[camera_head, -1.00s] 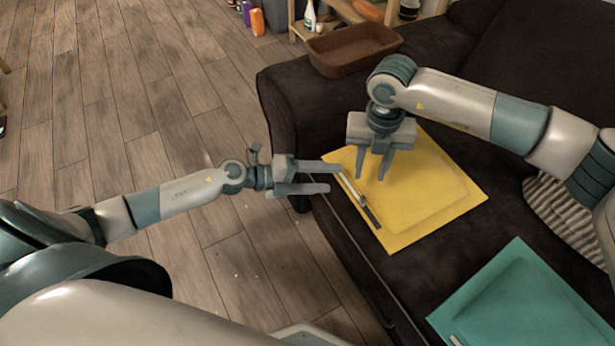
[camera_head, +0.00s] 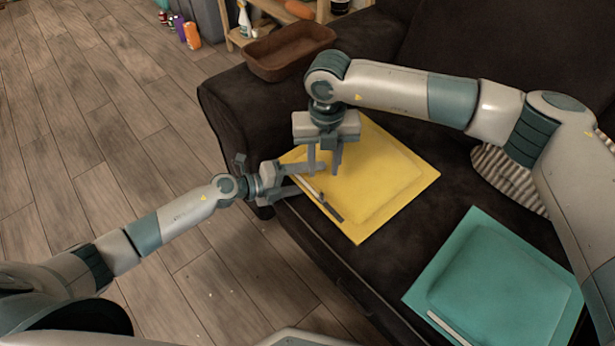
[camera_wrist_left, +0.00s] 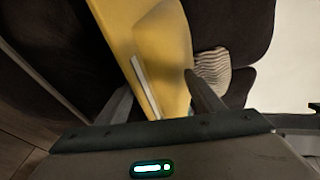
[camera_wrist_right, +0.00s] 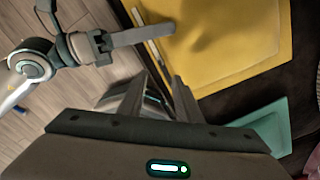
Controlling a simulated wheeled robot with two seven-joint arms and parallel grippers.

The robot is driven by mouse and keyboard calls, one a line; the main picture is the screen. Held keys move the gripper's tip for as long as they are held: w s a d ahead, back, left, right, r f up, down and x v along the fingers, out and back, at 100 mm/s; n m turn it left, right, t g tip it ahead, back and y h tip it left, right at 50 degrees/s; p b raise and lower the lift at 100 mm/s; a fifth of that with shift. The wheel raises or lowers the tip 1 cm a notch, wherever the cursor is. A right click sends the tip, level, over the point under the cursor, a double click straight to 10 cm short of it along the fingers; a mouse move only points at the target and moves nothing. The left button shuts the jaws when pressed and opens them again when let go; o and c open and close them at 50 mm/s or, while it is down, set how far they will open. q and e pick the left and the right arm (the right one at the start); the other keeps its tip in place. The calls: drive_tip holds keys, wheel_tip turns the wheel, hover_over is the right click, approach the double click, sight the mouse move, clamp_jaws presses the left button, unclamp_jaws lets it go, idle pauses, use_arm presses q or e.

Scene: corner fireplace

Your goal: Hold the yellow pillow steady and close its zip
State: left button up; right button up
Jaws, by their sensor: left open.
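The yellow pillow (camera_head: 380,185) lies flat on the dark sofa. Its zip (camera_head: 330,208) runs along the front-left edge, partly a pale strip and partly dark; the pale strip also shows in the left wrist view (camera_wrist_left: 144,85). My left gripper (camera_head: 312,179) is open at the pillow's left corner, its fingers near the pale end of the zip. My right gripper (camera_head: 323,171) points down over the pillow's left part, its fingers apart with nothing seen between them. Whether either gripper touches the pillow cannot be told.
A teal pillow (camera_head: 500,285) lies on the sofa at front right. A striped cushion (camera_head: 508,180) is behind my right arm. A brown basket (camera_head: 290,50) sits on the sofa arm. Bottles and a wooden shelf stand behind. Wooden floor (camera_head: 120,130) is open at left.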

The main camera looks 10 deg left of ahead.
use_arm(q)
drive_tip(key=c, duration=0.9)
drive_tip(key=shift+c, duration=0.2)
use_arm(e)
clamp_jaws()
use_arm(q)
drive_tip(key=shift+s, duration=0.1)
drive_tip(key=shift+c, duration=0.2)
drive_tip(key=shift+f, duration=0.1)
use_arm(e)
drive_tip(key=s+d+f+m+y, duration=0.1)
drive_tip(key=s+d+m+y, duration=0.1)
drive_tip(key=d+m, duration=0.4)
drive_tip(key=s+d+f+m+y, duration=0.1)
drive_tip(key=d+m+y, duration=0.4)
drive_tip(key=d+m, duration=0.1)
drive_tip(key=shift+s+d, duration=0.35)
drive_tip(key=shift+d, duration=0.1)
